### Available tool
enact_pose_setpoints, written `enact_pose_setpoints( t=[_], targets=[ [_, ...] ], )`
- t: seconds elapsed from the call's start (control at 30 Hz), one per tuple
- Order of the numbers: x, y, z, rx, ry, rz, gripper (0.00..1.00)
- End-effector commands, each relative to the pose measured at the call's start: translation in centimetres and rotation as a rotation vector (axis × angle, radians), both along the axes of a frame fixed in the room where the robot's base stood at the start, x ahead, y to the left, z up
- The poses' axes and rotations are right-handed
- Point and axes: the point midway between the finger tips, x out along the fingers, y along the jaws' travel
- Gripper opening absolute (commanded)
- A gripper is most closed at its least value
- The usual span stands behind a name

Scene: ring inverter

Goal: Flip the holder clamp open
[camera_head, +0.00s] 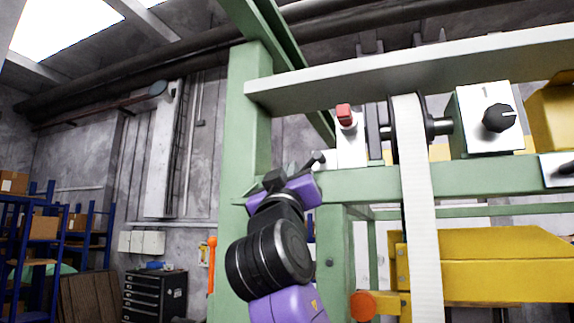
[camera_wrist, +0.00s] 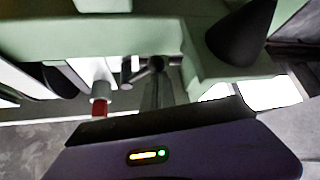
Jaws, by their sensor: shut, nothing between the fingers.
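My gripper (camera_head: 292,170) is at the left end of the green frame's crossbeam in the head view, its purple hand tilted and its dark fingers shut with nothing visible between them. A small dark-knobbed lever (camera_head: 318,157), which looks like the holder clamp, stands just right of the fingers beside a white plate. Whether the fingers touch the lever is hidden. I cannot tell the clamp's exact position.
A red-capped part (camera_head: 345,116) stands on the white plate (camera_head: 351,148). A white strip (camera_head: 418,200) hangs from a dark roller to the right, near a box with a black dial (camera_head: 498,117). The green post (camera_head: 247,130) stands close behind my arm.

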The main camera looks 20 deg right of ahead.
Motion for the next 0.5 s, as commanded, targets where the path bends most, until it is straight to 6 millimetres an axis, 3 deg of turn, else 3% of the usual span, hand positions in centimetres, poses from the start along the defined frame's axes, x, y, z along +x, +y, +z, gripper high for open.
enact_pose_setpoints(
  t=[0.5],
  targets=[
    [-1.4, -2.0, -1.4, -0.377, 0.297, -0.005, 0.00]
  ],
)
